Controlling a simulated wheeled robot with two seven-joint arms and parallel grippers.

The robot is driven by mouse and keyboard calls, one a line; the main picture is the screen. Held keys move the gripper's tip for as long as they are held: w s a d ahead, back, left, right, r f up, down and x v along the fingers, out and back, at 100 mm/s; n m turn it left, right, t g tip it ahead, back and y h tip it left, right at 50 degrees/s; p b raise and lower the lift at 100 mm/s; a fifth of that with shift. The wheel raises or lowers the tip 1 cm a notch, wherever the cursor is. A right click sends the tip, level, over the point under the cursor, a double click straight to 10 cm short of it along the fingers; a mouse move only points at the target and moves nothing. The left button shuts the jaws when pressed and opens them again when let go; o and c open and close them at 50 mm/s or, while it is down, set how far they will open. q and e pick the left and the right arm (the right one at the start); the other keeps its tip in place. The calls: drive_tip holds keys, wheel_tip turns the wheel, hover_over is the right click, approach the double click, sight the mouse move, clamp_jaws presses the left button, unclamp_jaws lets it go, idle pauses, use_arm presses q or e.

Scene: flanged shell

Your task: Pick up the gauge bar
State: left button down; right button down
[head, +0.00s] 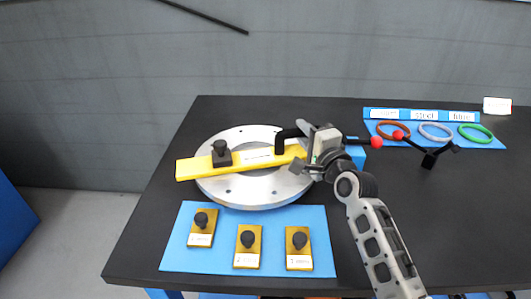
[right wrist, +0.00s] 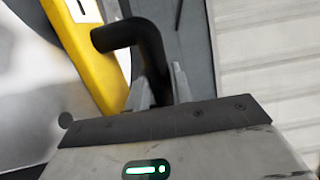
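The gauge bar (head: 195,168) is a long yellow bar with a black knob near its left end and a black bent handle (head: 290,136) near its right end. It lies across a round silver flanged shell (head: 245,195); I cannot tell whether it touches the shell all along. My right gripper (head: 303,150) is at the bar's right end. In the right wrist view its two grey fingers (right wrist: 162,92) stand on either side of the handle (right wrist: 150,45) and appear closed on it, with the yellow bar (right wrist: 88,50) beyond. My left gripper is not in view.
A blue mat (head: 215,262) in front holds three yellow blocks with black knobs. At the back right, a blue board (head: 410,127) carries brown, blue and green rings. A black stand (head: 430,158) and red balls (head: 376,142) are right of my gripper.

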wheel_tip(320, 180, up, 10)
drive_tip(key=shift+f+p, duration=0.15)
drive_tip(key=shift+p, duration=0.8)
drive_tip(key=shift+r, duration=0.25)
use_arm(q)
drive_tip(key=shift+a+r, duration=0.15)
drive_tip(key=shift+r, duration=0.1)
use_arm(e)
drive_tip(key=shift+r, duration=0.1)
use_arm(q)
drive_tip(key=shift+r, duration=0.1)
use_arm(e)
drive_tip(key=shift+p, duration=0.45)
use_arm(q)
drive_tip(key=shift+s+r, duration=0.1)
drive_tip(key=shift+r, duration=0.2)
